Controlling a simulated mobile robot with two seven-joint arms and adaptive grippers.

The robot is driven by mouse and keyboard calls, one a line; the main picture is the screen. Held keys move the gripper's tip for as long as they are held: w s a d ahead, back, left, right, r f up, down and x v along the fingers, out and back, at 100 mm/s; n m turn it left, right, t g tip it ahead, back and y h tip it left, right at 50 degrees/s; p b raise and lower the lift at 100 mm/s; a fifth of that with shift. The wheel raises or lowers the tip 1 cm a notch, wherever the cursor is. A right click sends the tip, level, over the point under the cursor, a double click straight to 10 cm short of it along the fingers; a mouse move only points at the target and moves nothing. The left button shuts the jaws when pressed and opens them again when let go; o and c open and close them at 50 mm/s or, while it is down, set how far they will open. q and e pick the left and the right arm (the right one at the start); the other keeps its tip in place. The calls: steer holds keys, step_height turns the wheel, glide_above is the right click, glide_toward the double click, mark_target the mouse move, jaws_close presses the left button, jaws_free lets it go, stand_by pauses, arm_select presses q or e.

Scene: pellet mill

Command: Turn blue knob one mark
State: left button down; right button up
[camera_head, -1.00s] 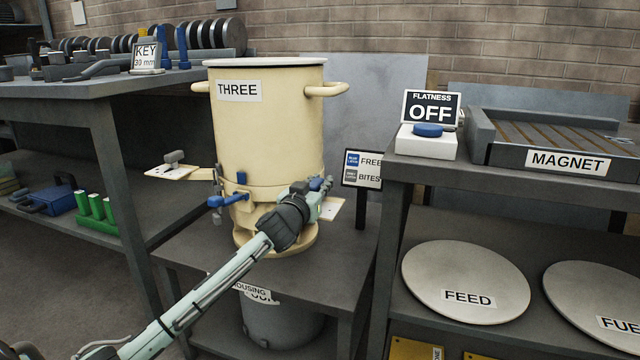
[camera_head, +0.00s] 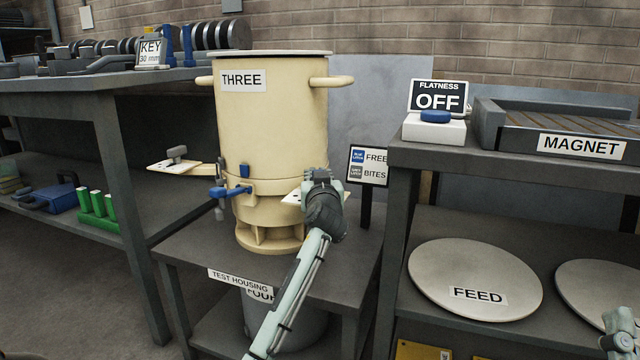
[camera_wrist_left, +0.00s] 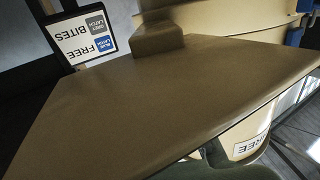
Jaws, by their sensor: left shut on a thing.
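A round blue knob (camera_head: 435,116) sits on a white box below the FLATNESS OFF sign. The cream drum THREE (camera_head: 275,130) stands upright on a low table, with blue latch levers (camera_head: 231,190) on its front left. My left gripper (camera_head: 318,180) is at the drum's lower right, beside a pale side plate (camera_head: 292,197). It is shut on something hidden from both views. In the left wrist view a brown-beige plate (camera_wrist_left: 170,95) fills the middle and hides most of the fingers. Part of my right gripper (camera_head: 622,335) shows at the lower right; its jaws are unclear.
A FREE/BITES sign (camera_head: 367,165) stands just right of my left gripper. The grey bench (camera_head: 470,168) carries the MAGNET unit (camera_head: 560,132); FEED disc (camera_head: 475,280) lies on its shelf. A grey knob (camera_head: 177,152) sits on the drum's left plate.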

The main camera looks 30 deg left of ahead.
arm_select(q)
steer(key=shift+s+a+n+g+y+b, duration=0.1)
steer(key=shift+s+n+g+y+b, duration=0.05)
steer(key=shift+n+g+y+b, duration=0.55)
arm_select(e)
steer(key=shift+s+d+r+t, duration=0.35)
steer(key=shift+s+r+t, duration=0.2)
steer(key=shift+r+t, duration=0.1)
steer(key=shift+s+d+r+t, duration=0.35)
steer(key=shift+s+r+t, duration=0.2)
steer(key=shift+t, duration=0.1)
arm_select(q)
steer(key=c, duration=1.3)
jaws_free()
steer(key=v, duration=1.2)
steer(key=shift+f, duration=0.1)
